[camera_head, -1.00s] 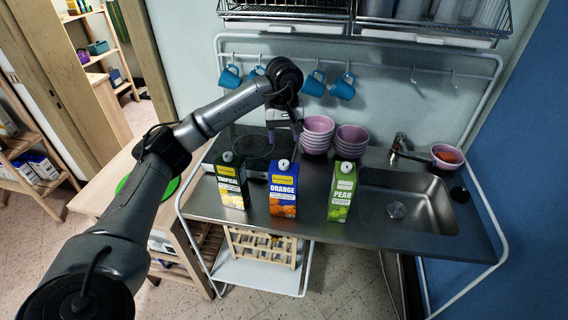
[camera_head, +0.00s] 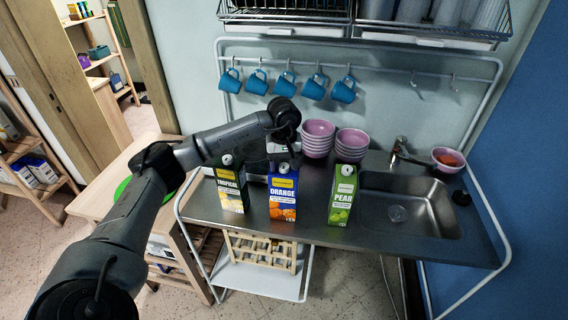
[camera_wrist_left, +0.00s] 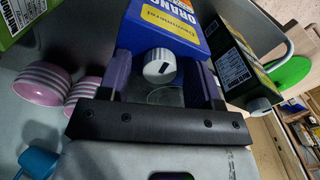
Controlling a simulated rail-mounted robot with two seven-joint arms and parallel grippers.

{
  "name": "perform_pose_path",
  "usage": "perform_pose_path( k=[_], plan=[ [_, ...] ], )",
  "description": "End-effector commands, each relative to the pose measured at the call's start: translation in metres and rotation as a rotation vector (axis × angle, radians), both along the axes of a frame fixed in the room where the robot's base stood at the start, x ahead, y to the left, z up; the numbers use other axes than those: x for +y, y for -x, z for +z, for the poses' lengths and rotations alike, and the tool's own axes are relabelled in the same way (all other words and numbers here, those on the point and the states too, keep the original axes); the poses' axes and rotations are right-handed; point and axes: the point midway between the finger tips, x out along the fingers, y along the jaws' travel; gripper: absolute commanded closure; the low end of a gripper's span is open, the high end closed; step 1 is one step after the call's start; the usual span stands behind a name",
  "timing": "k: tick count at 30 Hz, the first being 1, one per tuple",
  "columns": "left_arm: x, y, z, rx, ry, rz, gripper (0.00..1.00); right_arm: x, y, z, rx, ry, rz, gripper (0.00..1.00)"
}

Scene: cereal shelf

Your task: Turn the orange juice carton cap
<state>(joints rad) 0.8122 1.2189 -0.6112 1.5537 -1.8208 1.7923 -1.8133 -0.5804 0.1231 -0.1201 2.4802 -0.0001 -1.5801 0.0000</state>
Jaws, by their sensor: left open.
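The orange juice carton (camera_head: 283,196), blue with a yellow label and orange pictures, stands upright on the steel counter, between the tropical and pear cartons. Its white cap (camera_head: 284,168) sits on the sloped top. My left gripper (camera_head: 285,158) is just behind and above that cap, partly hidden by its own wrist. In the left wrist view, my open left gripper (camera_wrist_left: 163,88) has one purple finger on each side of the ribbed white cap (camera_wrist_left: 158,66), with gaps visible between. The carton's blue top (camera_wrist_left: 160,35) also shows there. My right gripper is not in view.
A tropical carton (camera_head: 232,190) stands left and a green pear carton (camera_head: 343,194) right, close beside. Pink bowls (camera_head: 318,138) are stacked behind. The sink (camera_head: 410,207) lies right. Blue mugs (camera_head: 285,84) hang from the rail above. The counter's front edge is close to the cartons.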

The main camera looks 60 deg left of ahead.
Motion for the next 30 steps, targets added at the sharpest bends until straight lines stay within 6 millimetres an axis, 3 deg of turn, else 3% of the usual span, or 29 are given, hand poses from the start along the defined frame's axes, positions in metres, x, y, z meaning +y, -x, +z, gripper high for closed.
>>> perform_pose_path(
  k=[2,18,30],
  plan=[
    [-0.0001,0.0000,0.0001,0.000,0.000,0.000,0.42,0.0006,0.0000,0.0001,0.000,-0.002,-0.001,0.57],
    [-0.0001,0.0000,0.0004,0.000,0.000,0.000,0.92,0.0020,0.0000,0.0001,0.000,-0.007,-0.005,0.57],
    [0.0002,0.0001,0.0028,0.001,0.001,0.115,0.92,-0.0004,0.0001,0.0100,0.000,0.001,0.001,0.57]
  ],
)
